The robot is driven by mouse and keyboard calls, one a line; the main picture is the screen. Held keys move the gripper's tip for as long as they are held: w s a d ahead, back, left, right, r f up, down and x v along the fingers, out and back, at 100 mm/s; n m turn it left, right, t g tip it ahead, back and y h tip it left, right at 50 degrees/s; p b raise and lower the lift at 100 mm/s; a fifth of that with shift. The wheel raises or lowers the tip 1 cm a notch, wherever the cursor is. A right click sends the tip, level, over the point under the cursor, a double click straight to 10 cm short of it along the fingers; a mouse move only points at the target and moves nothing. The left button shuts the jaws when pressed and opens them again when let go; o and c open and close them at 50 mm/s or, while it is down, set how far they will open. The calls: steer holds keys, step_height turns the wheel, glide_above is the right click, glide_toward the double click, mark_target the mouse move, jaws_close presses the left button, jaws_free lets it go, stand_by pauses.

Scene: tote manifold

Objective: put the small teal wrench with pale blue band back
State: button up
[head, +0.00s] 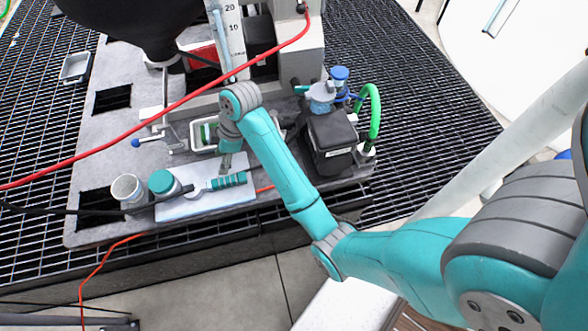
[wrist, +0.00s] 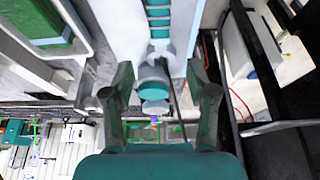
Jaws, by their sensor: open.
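A small teal ribbed tool with pale bands (head: 228,181) lies on a white mat (head: 222,198); I take it for the wrench, though its head is hard to make out. My gripper (head: 226,162) is just behind it and points down at the mat.
A white tray with green contents (head: 195,136) is behind, and a black box (head: 332,136) is to the right. A red cable (head: 150,112) crosses above the bench.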

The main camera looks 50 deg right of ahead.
steer(key=s+a+f+m+t, duration=0.1)
steer(key=s+f, duration=0.1)
steer(key=f, duration=0.1)
steer(key=s+a+f+m, duration=0.1)
steer(key=s+f, duration=0.2)
steer(key=s+a+f+m+t+h, duration=0.1)
steer(key=s+f, duration=0.1)
steer(key=f, duration=0.1)
steer(key=shift+s+f+m+t, duration=0.2)
steer(key=shift+s+m+t, duration=0.1)
steer(key=shift+s, duration=0.05)
steer(key=s+a+f+m+t+h, duration=0.1)
steer(key=s+f+m+t+h, duration=0.15)
steer(key=s, duration=0.85)
steer(key=s+r+m+t, duration=0.4)
steer(key=s+r+t, duration=0.3)
steer(key=s+r, duration=1.2)
steer(key=shift+s+a+r+m, duration=0.2)
steer(key=shift+s+m, duration=0.15)
steer(key=shift+s, duration=0.9)
steer(key=shift+o, duration=0.4)
steer(key=shift+w+f, duration=0.1)
